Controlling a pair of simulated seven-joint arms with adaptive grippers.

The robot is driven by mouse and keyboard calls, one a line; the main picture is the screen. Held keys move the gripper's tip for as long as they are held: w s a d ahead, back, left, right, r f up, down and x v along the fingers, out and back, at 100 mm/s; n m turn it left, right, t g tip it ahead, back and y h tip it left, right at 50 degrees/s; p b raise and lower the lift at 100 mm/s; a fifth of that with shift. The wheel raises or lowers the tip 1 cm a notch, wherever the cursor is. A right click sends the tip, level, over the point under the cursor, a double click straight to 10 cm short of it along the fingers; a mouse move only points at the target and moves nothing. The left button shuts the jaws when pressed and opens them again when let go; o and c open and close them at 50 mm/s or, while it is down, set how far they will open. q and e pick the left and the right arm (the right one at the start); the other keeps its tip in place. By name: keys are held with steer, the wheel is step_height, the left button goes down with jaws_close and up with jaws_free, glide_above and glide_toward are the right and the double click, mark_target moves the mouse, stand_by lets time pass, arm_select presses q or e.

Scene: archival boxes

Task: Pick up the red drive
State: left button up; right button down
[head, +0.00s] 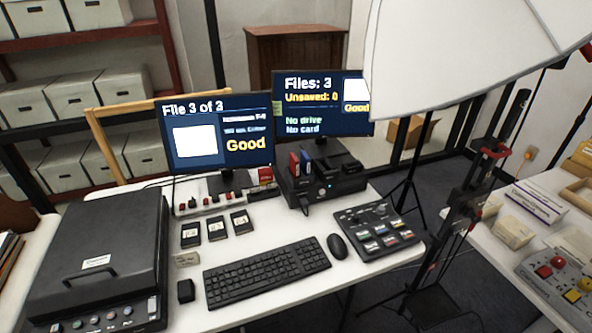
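A red upright drive-like block (294,165) stands in the black dock (335,186) in front of the right monitor. A blue one (306,161) stands right beside it, and a dark one is further right. A smaller red item (265,174) lies left of the dock, near the left monitor's base; I cannot tell what it is. The right monitor (322,105) reads "No drive" and "No card". Neither of my grippers is in the head view.
The white desk (205,270) holds a keyboard (266,275), a mouse (337,246), a button panel (376,228), several dark cartridges (215,228) and a large black scanner (100,255). A white lamp shade (450,50) overhangs the right. A side table with boxes stands at far right.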

stand_by(0.3)
steer(key=c, duration=1.7)
jaws_free()
steer(key=shift+w+a, duration=0.15)
steer(key=shift+w, duration=0.05)
